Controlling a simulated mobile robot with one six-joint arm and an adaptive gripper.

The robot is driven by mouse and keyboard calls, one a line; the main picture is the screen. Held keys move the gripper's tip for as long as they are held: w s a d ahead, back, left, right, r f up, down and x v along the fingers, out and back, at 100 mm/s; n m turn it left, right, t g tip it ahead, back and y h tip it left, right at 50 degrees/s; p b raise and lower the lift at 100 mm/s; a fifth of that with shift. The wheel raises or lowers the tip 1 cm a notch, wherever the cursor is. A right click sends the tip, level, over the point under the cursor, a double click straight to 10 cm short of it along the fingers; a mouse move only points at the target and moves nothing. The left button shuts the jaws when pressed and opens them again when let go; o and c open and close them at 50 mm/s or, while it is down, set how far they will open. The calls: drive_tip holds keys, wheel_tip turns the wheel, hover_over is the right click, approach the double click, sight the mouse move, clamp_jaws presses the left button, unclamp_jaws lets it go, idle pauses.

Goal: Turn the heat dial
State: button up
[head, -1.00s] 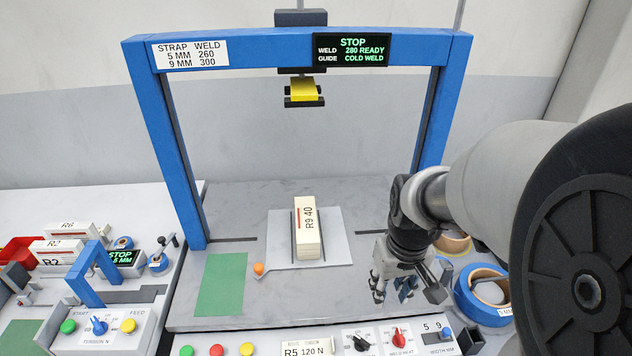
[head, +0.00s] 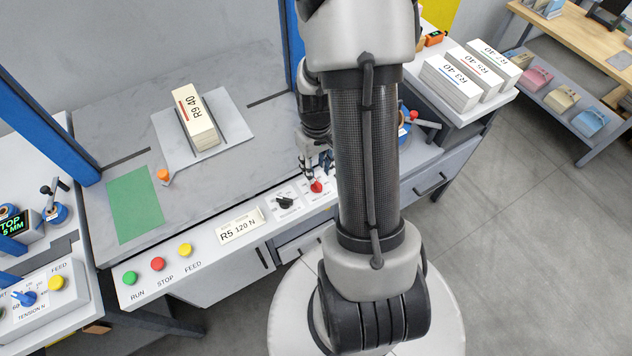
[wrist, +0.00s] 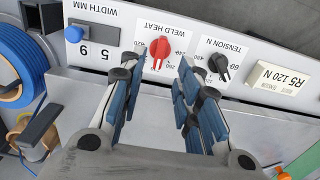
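The heat dial is a red knob (wrist: 159,48) on the white control panel, under the label WELD HEAT in the wrist view, where the panel appears upside down. It also shows in the head view (head: 316,187), just below my gripper (head: 318,162). In the wrist view my gripper (wrist: 157,72) is open, with its blue-padded fingers spread left and right. The red knob shows in the gap beyond the fingertips. I see nothing between the fingers, and no clear contact with the knob. Some of the scale numbers around the knob are too small to read.
A black tension knob (wrist: 219,64) sits close beside the dial. A blue width slider (wrist: 74,34) is on its other side. An R5 120 N card (head: 240,226) is on the panel. My arm covers part of the panel.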

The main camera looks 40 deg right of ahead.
sight(317, 182)
wheel_tip(317, 182, down, 7)
drive_tip(key=shift+r+b, duration=0.1)
drive_tip(key=shift+b, duration=0.85)
drive_tip(key=shift+c, duration=0.6)
clamp_jaws()
